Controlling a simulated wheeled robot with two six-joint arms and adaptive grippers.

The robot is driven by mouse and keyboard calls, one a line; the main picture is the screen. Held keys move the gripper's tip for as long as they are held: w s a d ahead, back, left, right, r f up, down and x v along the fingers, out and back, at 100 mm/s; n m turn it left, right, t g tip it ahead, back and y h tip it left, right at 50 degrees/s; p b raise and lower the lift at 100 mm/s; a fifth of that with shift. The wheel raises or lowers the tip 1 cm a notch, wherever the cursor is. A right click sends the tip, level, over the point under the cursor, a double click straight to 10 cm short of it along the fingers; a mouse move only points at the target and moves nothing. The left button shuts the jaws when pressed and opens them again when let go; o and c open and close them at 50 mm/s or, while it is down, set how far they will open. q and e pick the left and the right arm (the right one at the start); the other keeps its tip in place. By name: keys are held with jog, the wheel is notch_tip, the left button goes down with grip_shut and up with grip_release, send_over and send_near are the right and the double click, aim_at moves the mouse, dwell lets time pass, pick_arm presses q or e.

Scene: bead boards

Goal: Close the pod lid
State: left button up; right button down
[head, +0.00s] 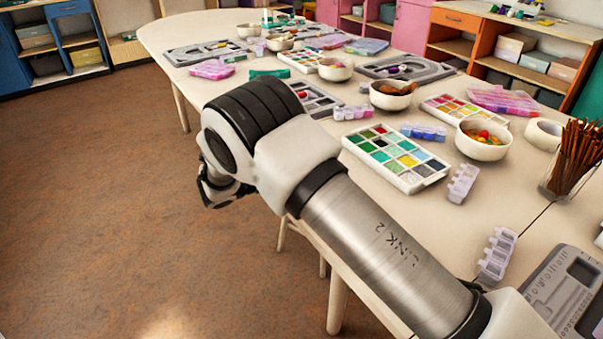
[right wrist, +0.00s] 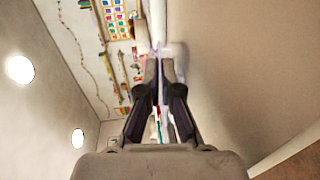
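Several small translucent pods stand on the table (head: 545,228). One lilac pod (head: 463,183) is right of the paint-coloured bead tray, and another (head: 497,255) is nearer the front right. A blue-violet pod (head: 424,132) lies behind that tray. I cannot tell which pod is meant, or how its lid stands. In the right wrist view my right gripper (right wrist: 160,68) has its fingers drawn close together, with a pale translucent piece (right wrist: 177,50) just beyond the tips. Contact with it is unclear. In the head view a large arm crosses the middle and hides part of the table. My left gripper is not seen.
The compartment tray (head: 397,156), a bowl of beads (head: 483,140), a cup of brown sticks (head: 572,157) and a grey board (head: 566,290) crowd the right side. More trays and bowls fill the far table. Open floor (head: 110,190) lies left.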

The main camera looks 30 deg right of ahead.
dwell(0.3)
jog(key=c, duration=1.4)
grip_release()
jog(key=shift+o, duration=0.2)
notch_tip(320, 180, up, 10)
